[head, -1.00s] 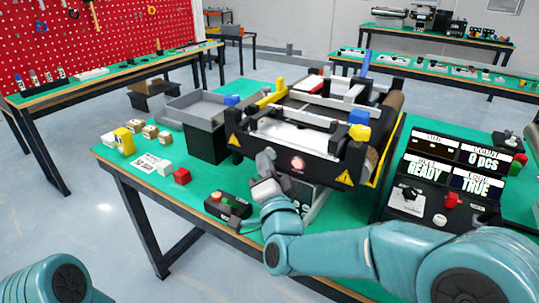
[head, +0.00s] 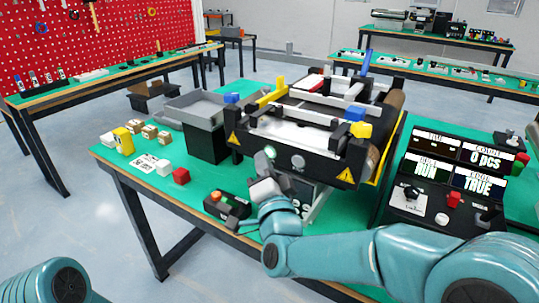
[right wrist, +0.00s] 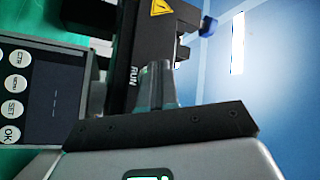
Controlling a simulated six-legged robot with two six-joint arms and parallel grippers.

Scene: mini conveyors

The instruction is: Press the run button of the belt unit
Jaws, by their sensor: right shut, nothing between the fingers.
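The belt unit (head: 318,133) stands on the green table, with two round buttons on its black front face. The left one, the run button (head: 270,151), glows green, and the other button (head: 298,162) is grey and unlit. My right gripper (head: 264,158) is shut and empty, its tip at the run button. In the right wrist view the closed fingers (right wrist: 158,78) reach the black face beside the RUN label (right wrist: 133,75) and hide the button. Contact cannot be made out for certain. My left gripper is out of view.
The display panel (head: 448,160) at right reads RUN, 0 pcs and TRUE. A grey bin (head: 205,135) stands left of the belt unit.

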